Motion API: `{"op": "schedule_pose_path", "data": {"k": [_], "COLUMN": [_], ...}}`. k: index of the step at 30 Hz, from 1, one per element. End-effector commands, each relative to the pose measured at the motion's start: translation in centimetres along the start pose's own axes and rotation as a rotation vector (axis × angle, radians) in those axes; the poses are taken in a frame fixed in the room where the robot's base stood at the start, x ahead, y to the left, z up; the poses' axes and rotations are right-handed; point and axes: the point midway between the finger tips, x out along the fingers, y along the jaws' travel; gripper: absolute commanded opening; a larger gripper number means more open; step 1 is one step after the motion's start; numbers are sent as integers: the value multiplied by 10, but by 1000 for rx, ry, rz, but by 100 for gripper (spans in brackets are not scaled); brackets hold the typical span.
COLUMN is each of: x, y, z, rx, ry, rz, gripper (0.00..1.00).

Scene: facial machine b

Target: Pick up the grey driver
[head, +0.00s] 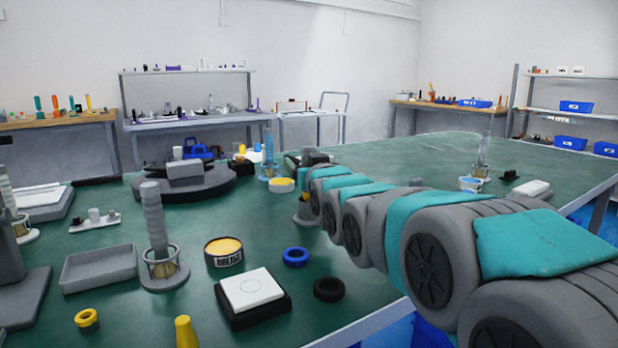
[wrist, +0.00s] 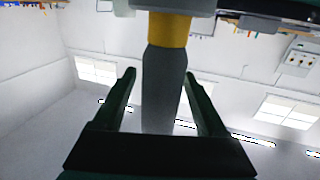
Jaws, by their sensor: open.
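In the head view a grey ribbed driver handle (head: 154,222) stands upright in a round wire holder (head: 165,282) on the green table, left of my arm. My arm reaches in from the right, and its far end lies near the table's middle; the fingers cannot be made out there. In the wrist view my gripper (wrist: 160,78) is open. A smooth grey tapered shaft with a yellow collar (wrist: 164,85) shows between its two fingers, with a gap on each side. I cannot tell whether this is the same thing as the ribbed handle.
Near the holder are a grey tray (head: 100,268), a yellow-topped tin (head: 223,252), a black block with a white pad (head: 252,290), a blue ring (head: 296,256) and a black ring (head: 329,290). A round dark base (head: 185,183) stands behind.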

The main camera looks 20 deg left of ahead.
Motion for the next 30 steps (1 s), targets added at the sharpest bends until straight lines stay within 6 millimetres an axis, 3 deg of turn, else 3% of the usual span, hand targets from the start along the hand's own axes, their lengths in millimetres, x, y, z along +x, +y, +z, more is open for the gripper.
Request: {"op": "schedule_pose_path", "data": {"k": [2,22,30], "x": [0,0,-1], "y": [0,0,0], "z": [0,0,0], "rx": [0,0,0], "ry": [0,-1,0], "rz": [0,0,0], "gripper": [75,0,0]}}
